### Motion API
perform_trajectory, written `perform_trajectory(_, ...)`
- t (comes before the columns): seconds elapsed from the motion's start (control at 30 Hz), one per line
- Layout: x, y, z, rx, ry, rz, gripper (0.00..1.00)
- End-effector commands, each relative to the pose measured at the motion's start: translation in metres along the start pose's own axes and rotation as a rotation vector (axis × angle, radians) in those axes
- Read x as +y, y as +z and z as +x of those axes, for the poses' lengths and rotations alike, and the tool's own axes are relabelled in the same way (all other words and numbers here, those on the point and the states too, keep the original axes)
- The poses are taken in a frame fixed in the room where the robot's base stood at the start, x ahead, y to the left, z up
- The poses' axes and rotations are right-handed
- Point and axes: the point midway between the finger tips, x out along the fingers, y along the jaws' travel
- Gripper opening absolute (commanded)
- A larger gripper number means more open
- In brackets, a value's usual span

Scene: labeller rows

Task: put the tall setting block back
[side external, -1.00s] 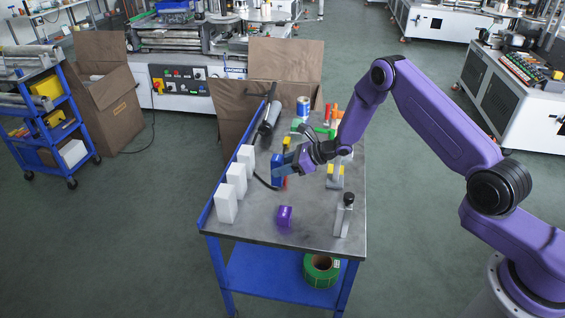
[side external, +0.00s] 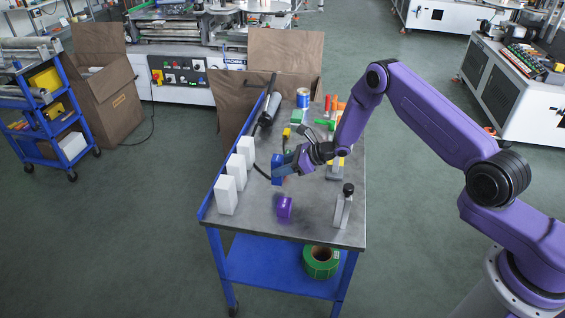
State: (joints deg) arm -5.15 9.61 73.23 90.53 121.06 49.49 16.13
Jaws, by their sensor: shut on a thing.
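My gripper (side external: 285,166) is over the middle of the metal table and shut on a blue block (side external: 277,170). The block looks upright; I cannot tell whether it touches the table top. The fingers hide part of it. Three white blocks stand in a row along the table's left edge: a near one (side external: 226,195), a middle one (side external: 236,172) and a far one (side external: 246,153). I cannot tell from this view which block is the tall setting block.
A grey stand with a black knob (side external: 343,207) is at front right. A blue can (side external: 303,97), a dark cylinder (side external: 271,106) and coloured parts are at the back. Bare metal lies around the purple cylinder.

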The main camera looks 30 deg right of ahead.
Motion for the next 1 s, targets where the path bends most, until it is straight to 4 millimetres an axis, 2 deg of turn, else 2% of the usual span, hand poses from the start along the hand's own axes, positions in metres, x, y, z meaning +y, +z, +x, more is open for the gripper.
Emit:
perform_trajectory(0.5,0.000,-0.020,0.013,-0.003,-0.001,-0.001,0.00)
perform_trajectory(1.0,0.000,-0.024,0.015,-0.003,-0.001,-0.001,0.00)
